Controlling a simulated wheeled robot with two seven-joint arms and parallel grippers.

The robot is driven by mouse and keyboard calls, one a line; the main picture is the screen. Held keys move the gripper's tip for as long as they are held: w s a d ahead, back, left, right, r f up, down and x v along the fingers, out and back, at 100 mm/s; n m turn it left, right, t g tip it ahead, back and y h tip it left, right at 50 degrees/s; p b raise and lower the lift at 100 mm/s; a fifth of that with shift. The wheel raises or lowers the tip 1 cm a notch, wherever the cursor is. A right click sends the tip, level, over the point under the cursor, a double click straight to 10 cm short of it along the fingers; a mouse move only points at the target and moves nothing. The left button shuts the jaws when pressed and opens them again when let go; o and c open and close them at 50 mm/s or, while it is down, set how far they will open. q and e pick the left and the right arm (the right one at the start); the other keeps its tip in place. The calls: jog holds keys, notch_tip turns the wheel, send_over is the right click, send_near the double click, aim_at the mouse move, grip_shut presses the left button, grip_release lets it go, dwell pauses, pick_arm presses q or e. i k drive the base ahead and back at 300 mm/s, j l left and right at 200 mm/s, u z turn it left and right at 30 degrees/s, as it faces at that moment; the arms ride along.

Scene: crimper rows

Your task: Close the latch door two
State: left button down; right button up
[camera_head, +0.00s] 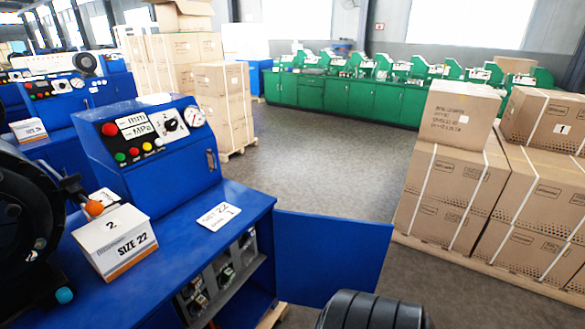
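The blue cabinet door (338,258) stands wide open, swung out to the right from the front of the nearest blue crimper bench (150,235). Its hinge side is at the bench's right front corner. Behind the opening, shelves (222,272) hold several small metal parts. A white box (114,243) marked "2" and "SIZE 22" stands on the bench top. No latch can be made out on the door. Neither of my grippers shows. A dark ribbed part, probably of my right arm, rises at the bottom edge, just below the door.
A black crimper head (28,215) with an orange-knobbed lever is at the left. A blue control panel (150,150) stands behind the box. Strapped cartons (450,190) on a pallet stand at the right. The grey floor (320,170) beyond the door is clear.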

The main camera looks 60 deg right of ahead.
aim_at(317, 257)
jog(key=l+z, duration=0.2)
jog(key=l, duration=0.45)
jog(key=i+l+z, duration=0.15)
jog(key=l, duration=0.5)
jog(key=k+l+z, duration=0.1)
jog(key=l, duration=0.65)
jog(key=k+l, duration=0.1)
jog(key=l, duration=0.6)
jog(key=k+l+z, duration=0.15)
jog(key=l, duration=0.6)
jog(key=i, duration=0.05)
